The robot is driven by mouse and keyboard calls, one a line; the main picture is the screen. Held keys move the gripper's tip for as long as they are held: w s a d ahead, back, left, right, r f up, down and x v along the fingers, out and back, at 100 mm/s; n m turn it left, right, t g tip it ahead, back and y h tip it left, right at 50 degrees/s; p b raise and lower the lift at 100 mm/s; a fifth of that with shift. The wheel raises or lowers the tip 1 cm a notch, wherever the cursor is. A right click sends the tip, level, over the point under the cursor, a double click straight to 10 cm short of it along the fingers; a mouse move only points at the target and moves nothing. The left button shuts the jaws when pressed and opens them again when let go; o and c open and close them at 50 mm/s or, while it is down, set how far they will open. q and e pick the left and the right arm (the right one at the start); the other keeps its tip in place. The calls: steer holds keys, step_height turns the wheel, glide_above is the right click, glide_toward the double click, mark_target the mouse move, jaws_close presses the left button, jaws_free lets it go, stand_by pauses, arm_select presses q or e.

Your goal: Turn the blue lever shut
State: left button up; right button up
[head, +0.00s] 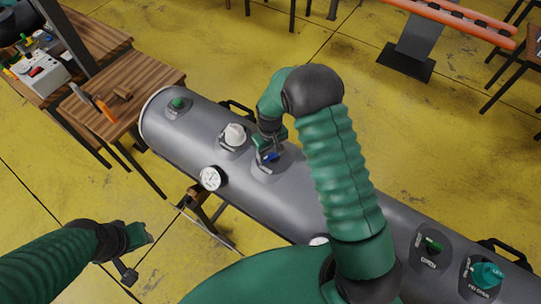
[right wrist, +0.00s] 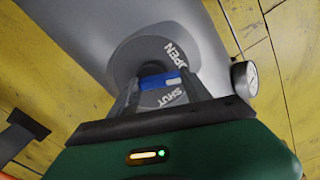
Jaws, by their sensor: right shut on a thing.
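The blue lever (head: 270,157) sits on a round grey valve plate on top of the grey inflatable tube (head: 240,180). In the right wrist view the lever (right wrist: 162,80) lies crosswise between my fingertips, with the word OPEN above it to the right and SHUT below it. My right gripper (head: 268,148) is shut on the lever; it also shows in the right wrist view (right wrist: 160,88). My left gripper (head: 140,238) hangs over the yellow floor at the lower left, away from the tube; its jaw opening is unclear.
A green knob (head: 177,103), a white valve (head: 235,134) and a gauge (head: 210,178) stand left of the lever. A green lever (head: 432,246) and a teal knob (head: 488,273) are at the tube's right end. A wooden table (head: 120,85) with tools stands behind left.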

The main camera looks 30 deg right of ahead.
steer(key=m, duration=0.1)
steer(key=w+m, duration=0.1)
steer(key=shift+r+m+b, duration=0.1)
steer(key=shift+m+b, duration=0.2)
steer(key=shift+m, duration=0.1)
steer(key=m, duration=0.3)
steer(key=shift+w+d+m+b, duration=0.15)
steer(key=shift+w+m+b, duration=0.05)
steer(key=shift+m+b, duration=0.1)
steer(key=m, duration=0.3)
steer(key=shift+w+d+r, duration=0.1)
steer(key=shift+w, duration=0.05)
steer(key=shift+w+d+m, duration=0.1)
steer(key=shift+m, duration=0.8)
steer(key=shift+w+d+m, duration=0.1)
steer(key=shift+m, duration=0.8)
steer(key=o, duration=1.4)
steer(key=shift+s, duration=0.1)
steer(key=shift+c, duration=0.2)
steer(key=shift+s, duration=0.1)
